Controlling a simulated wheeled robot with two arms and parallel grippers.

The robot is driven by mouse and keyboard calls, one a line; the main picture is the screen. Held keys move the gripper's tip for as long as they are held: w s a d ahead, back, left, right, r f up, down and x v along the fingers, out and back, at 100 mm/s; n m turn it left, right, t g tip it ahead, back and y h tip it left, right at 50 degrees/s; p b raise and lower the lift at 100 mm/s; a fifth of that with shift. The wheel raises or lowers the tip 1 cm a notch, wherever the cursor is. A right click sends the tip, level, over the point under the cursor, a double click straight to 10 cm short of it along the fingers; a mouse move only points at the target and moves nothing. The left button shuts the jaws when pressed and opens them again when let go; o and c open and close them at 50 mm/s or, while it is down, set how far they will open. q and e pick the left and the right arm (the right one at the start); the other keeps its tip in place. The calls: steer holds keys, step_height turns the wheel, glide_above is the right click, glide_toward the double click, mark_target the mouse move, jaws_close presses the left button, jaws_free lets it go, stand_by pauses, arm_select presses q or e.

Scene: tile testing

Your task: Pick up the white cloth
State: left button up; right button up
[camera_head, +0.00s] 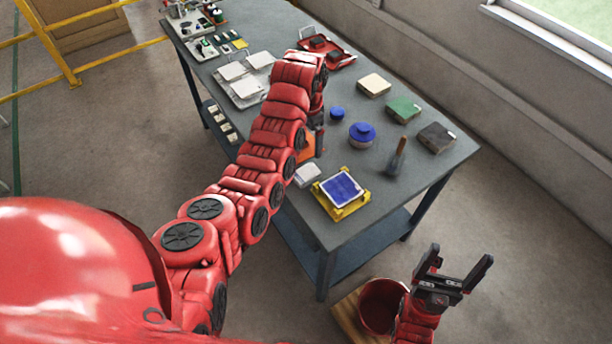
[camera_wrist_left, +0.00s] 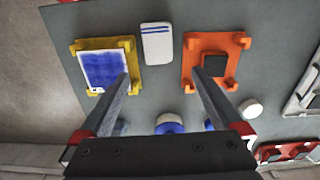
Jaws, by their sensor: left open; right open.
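The white cloth (camera_head: 307,174) lies folded on the grey table between the yellow and orange fixtures. In the left wrist view the cloth (camera_wrist_left: 157,45) shows blue stripes near one end. My left gripper (camera_head: 319,140) is above the table by the orange fixture, partly hidden by its own arm. In the left wrist view its fingers (camera_wrist_left: 161,75) are open with nothing between them, and the cloth shows beyond the gap between the tips. My right gripper (camera_head: 452,275) is open and empty, off the table's near right side.
The yellow fixture (camera_head: 354,208) holds a blue tile (camera_head: 342,188). The orange fixture (camera_wrist_left: 189,82) holds a dark square. A blue-lidded container (camera_head: 362,134), a brush (camera_head: 397,157) and several tiles stand to the right. A red bucket (camera_head: 380,304) is below my right gripper.

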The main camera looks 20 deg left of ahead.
mark_target(308, 171)
arm_select(q)
step_height(308, 171, down, 7)
steer(key=shift+r+p, duration=0.15)
steer(key=shift+p, duration=0.55)
steer(key=shift+f, duration=0.55)
steer(key=shift+s+f+p, duration=0.15)
steer(key=shift+f+p, duration=0.5)
steer(key=shift+p, duration=0.35)
steer(key=shift+s+d+f+p, duration=0.1)
steer(key=shift+f+p, duration=0.3)
steer(key=shift+f, duration=0.3)
step_height(308, 171, down, 2)
steer(key=shift+b, duration=0.5)
steer(key=shift+f, duration=0.35)
